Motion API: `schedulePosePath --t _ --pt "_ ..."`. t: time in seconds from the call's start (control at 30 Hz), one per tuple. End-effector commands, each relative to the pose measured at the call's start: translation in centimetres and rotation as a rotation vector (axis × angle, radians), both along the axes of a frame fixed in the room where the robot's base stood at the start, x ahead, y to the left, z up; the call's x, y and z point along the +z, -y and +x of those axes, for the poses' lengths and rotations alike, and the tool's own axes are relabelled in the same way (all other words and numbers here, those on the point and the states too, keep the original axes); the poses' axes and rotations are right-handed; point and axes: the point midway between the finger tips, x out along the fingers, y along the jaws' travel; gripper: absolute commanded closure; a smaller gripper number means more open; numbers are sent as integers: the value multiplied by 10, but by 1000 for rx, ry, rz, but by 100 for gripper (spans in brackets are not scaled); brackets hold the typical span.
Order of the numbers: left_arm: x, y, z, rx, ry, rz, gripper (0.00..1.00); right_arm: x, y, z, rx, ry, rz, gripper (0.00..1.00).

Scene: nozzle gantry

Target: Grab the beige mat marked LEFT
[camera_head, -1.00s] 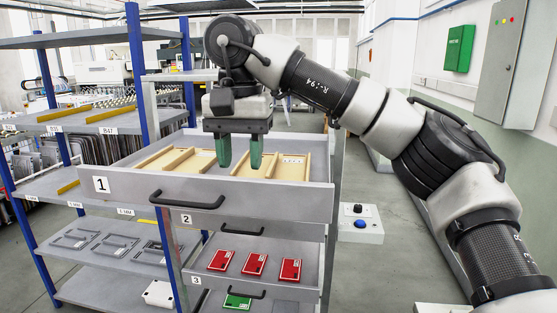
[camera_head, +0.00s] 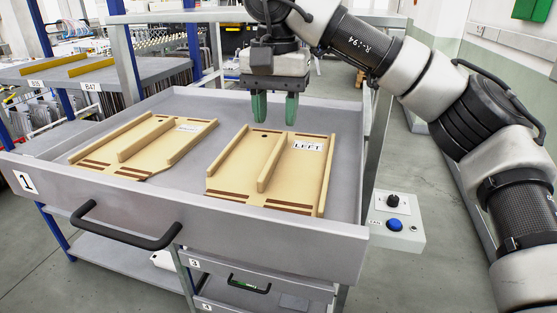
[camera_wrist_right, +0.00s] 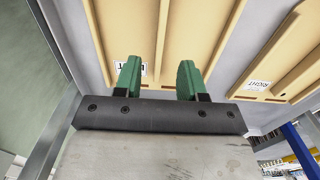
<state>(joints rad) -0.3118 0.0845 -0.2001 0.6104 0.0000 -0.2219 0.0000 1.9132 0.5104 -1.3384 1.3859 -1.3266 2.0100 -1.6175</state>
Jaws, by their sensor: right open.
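The beige mat marked LEFT (camera_head: 247,163) lies flat in the open top drawer, on the right side in the head view. It has raised wooden rails, brown strips and a white LEFT label near its far right. My right gripper (camera_head: 275,108) is open and empty, its green fingers pointing down above the mat's far end. In the right wrist view the fingers (camera_wrist_right: 157,80) are spread apart over the LEFT mat (camera_wrist_right: 112,22), and one fingertip partly covers its label. My left gripper is not in view.
A similar beige mat (camera_head: 163,146) lies left of it; its label reads RIGHT in the wrist view (camera_wrist_right: 297,58). The drawer (camera_head: 200,205) has raised walls and a black front handle (camera_head: 125,228). A button box (camera_head: 395,222) sits at its right.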

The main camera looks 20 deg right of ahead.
Motion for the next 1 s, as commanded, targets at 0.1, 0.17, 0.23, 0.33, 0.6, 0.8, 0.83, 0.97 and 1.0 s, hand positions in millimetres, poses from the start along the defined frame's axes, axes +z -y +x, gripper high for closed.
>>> schedulePosePath --t 0.1,0.17,0.23,0.33,0.6,0.8,0.83,0.97,1.0 --pt "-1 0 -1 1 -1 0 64 -14 0 0 1 -2 1 60" --pt "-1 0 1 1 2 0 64 -17 0 0 -1 0 1 60" --pt "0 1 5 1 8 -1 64 -20 -1 -1 0 0 1 60" --pt "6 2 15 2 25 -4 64 -32 -2 -4 1 -2 0 60" --pt "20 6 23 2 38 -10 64 -65 -4 -6 -2 0 0 60" --pt "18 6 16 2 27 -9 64 -69 -4 -6 -2 2 1 60" --pt "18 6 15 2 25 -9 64 -69 -4 -6 -2 2 1 60" --pt "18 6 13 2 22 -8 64 -69 -4 -6 -2 2 1 75" --pt "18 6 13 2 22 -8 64 -69 -4 -6 -2 2 1 81"
